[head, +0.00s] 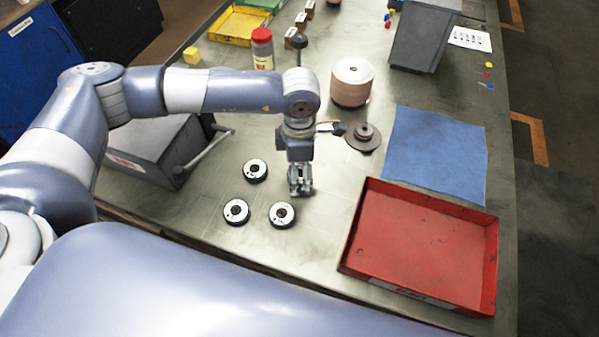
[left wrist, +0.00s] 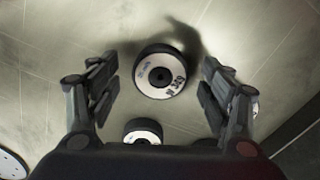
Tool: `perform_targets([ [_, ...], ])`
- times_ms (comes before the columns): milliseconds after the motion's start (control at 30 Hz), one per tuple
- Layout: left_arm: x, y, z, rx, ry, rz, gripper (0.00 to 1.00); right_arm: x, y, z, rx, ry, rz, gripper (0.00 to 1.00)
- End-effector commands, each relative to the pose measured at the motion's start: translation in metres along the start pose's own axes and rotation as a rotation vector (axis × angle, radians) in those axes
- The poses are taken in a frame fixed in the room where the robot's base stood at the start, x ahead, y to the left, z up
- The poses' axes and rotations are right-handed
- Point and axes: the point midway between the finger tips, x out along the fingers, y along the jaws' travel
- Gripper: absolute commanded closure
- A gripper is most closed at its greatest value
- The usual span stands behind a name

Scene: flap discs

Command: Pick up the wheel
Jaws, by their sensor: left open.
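Three small black-rimmed wheels with pale faces lie flat on the metal table: a back wheel (head: 255,170), a front left wheel (head: 236,212) and a front right wheel (head: 282,215). My left gripper (head: 300,189) points down just behind and right of the front right wheel, open and empty. In the left wrist view one wheel (left wrist: 160,76) appears centred between the spread fingers, not touched by them. A second wheel (left wrist: 142,132) shows below it, partly cut off by the gripper body. I cannot tell which wheel is which between views. My right gripper is not in view.
A red tray (head: 420,245) stands to the right, with a blue cloth (head: 437,153) behind it. A brown flanged disc (head: 364,138) and a wide spool (head: 351,83) stand behind the gripper. A grey box with a handle (head: 150,150) is at the left.

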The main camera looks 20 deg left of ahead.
Motion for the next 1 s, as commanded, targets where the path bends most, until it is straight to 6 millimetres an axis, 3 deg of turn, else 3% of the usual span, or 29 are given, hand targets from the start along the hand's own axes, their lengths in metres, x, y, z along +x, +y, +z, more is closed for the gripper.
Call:
perform_targets([
  [67,0.000,0.000,0.000,0.000,0.000,0.000,0.30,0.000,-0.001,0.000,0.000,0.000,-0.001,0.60],
  [200,0.000,0.000,0.000,0.000,0.000,0.000,0.61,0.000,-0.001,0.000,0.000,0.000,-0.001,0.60],
  [300,0.000,0.000,0.000,0.000,0.000,0.000,0.78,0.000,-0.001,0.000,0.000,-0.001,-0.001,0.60],
  [700,-0.004,0.001,0.000,-0.001,0.000,0.001,0.78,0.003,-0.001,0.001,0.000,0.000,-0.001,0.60],
  [967,-0.034,0.002,0.001,-0.001,-0.004,0.005,0.78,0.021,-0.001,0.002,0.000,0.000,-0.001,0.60],
  [1000,-0.034,-0.006,-0.003,0.003,0.000,0.000,0.78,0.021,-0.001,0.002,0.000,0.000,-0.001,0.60],
])
